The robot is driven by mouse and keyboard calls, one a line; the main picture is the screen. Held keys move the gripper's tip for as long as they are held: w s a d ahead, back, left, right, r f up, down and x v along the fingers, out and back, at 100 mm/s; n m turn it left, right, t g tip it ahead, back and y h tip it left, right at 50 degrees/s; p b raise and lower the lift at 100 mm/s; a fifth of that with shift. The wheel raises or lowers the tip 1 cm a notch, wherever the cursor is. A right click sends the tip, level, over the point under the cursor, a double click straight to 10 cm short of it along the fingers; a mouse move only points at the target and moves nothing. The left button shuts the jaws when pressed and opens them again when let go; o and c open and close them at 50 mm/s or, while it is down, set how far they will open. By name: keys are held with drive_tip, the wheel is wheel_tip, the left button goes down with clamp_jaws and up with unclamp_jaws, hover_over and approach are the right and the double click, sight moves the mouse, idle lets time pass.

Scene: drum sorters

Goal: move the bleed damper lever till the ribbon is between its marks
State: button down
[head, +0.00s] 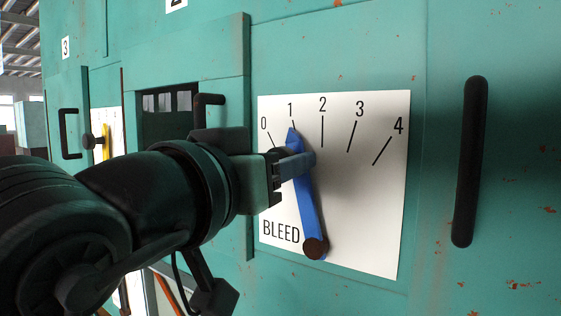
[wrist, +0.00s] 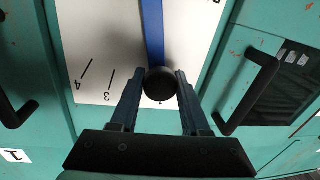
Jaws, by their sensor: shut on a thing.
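The bleed damper lever (head: 306,205) is a blue bar on a white BLEED plate (head: 375,215) marked 0 to 4. It turns on a brown pivot at the plate's bottom, and its tip points about at mark 1. My gripper (head: 300,165) reaches in from the left, in front of the lever. In the wrist view my gripper (wrist: 161,88) is shut on the lever's round black knob (wrist: 160,85), one finger on each side. The blue lever (wrist: 152,30) runs up behind the knob there. I cannot make out a ribbon or its marks in either view.
A black vertical handle (head: 468,160) stands out to the right of the plate. To the left are a dark recessed window (head: 170,105), another black handle (head: 68,134) and a yellow lever (head: 105,142) on another plate. Clear space lies over the plate's right half.

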drive_tip(key=shift+s+d+f+m+b, duration=0.1)
drive_tip(key=shift+s+d+m+b, duration=0.1)
drive_tip(key=shift+d+m+b, duration=0.3)
drive_tip(key=shift+s+d+r+m+b, duration=0.15)
drive_tip(key=shift+s+r+m+b, duration=0.15)
drive_tip(key=shift+m, duration=0.1)
drive_tip(key=shift+w, duration=0.1)
drive_tip(key=shift+c, duration=1.9)
unclamp_jaws()
drive_tip(key=shift+f, duration=0.1)
